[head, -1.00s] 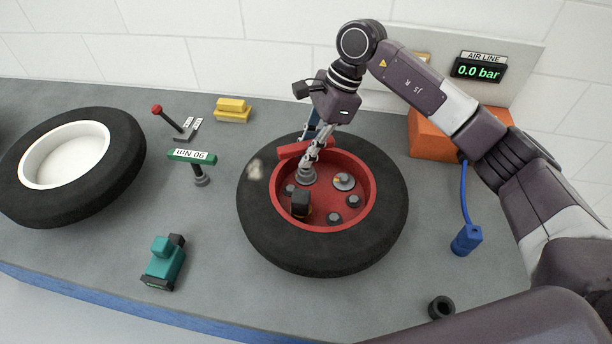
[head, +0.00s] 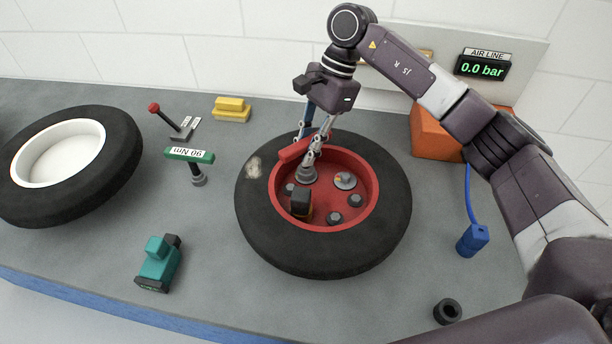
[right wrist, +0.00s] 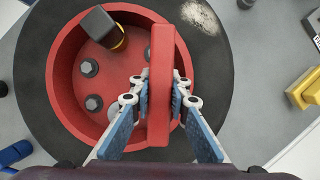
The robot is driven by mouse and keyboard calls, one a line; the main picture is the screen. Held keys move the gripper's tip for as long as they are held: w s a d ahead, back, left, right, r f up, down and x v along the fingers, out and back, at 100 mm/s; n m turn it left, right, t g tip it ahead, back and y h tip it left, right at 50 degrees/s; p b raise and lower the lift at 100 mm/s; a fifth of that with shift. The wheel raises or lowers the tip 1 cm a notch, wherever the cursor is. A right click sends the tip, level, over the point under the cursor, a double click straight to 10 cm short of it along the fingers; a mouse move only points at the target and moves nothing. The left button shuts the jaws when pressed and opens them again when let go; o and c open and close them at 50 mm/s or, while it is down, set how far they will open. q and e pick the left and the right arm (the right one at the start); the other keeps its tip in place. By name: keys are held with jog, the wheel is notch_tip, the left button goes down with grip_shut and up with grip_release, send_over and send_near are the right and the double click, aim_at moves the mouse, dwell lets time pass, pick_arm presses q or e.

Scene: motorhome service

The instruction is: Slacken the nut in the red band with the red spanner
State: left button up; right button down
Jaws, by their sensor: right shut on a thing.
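The red spanner (head: 294,150) is a T-shaped tool with a red bar handle. It stands inside the red wheel rim (head: 371,212), its grey socket end (head: 307,174) down at the back left of the rim floor. The nut under the socket is hidden, so I cannot tell its band. My right gripper (head: 318,143) is shut on the bar. In the right wrist view the red bar (right wrist: 161,60) runs between the blue-padded fingers of the gripper (right wrist: 160,100). Several other grey nuts (head: 335,217) show on the rim floor. My left gripper is not in view.
A black block with a yellow band (head: 301,203) and a pale disc (head: 345,181) stand in the rim. A green 90 Nm spanner (head: 190,155), a teal tool (head: 158,264) and a white-rimmed wheel (head: 60,153) are left. A blue air-line piece (head: 473,240) is right.

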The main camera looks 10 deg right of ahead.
dwell(0.3)
jog(key=shift+n+g+b, duration=0.3)
jog(key=shift+n+b, duration=0.2)
jog(key=shift+n, duration=0.8)
jog(key=shift+h, duration=0.3)
